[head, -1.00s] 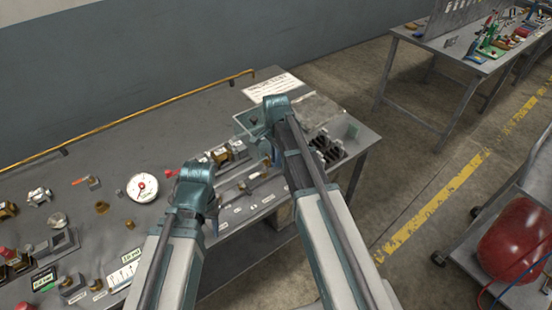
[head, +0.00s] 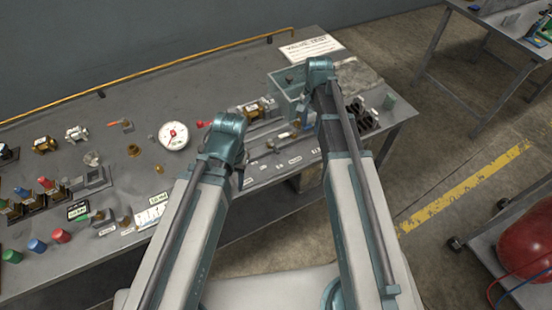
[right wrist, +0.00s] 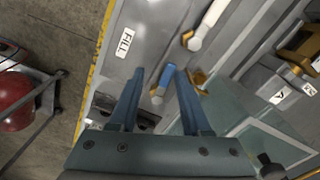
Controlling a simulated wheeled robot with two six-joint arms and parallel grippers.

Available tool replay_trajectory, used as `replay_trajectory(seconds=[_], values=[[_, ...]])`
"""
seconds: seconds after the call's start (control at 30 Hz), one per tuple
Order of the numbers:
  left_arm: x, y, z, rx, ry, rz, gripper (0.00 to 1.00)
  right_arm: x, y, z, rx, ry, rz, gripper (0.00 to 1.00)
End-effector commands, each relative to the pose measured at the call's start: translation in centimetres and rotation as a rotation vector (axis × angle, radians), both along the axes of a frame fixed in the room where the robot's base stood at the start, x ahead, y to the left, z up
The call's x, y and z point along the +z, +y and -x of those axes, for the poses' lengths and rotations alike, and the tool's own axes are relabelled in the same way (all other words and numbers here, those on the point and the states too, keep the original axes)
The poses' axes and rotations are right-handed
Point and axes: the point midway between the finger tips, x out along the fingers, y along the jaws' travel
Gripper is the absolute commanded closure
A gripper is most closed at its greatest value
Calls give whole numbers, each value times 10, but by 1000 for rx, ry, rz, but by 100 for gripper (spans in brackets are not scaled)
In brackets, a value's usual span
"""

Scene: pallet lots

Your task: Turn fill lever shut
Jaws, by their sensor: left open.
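In the right wrist view, a small lever with a blue handle (right wrist: 166,75) and a brass pivot stands on the grey panel. A white plate marked FILL (right wrist: 125,43) lies near it. My right gripper (right wrist: 160,74) is open, with one finger on each side of the blue handle, which is closer to the right-hand finger; contact is unclear.
A white-handled lever (right wrist: 212,14) is beside the blue one. The bench (head: 215,85) also carries a round gauge (head: 174,136), brass fittings and coloured knobs. A yellow rail (head: 150,75) runs along the back.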

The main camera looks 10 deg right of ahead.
Motion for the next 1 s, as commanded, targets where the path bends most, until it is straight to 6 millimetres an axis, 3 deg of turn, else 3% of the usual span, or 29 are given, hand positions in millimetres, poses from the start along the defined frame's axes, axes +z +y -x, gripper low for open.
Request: replay_trajectory(seconds=[0.8, 1.0], values=[[0, 0, 0, 0, 0, 0, 53, 0, -35, 12, 944, 1, 1, 53], [41, 0, 0, 0, 0, 0, 53, 41, -35, 13, 948, 1, 1, 53]])
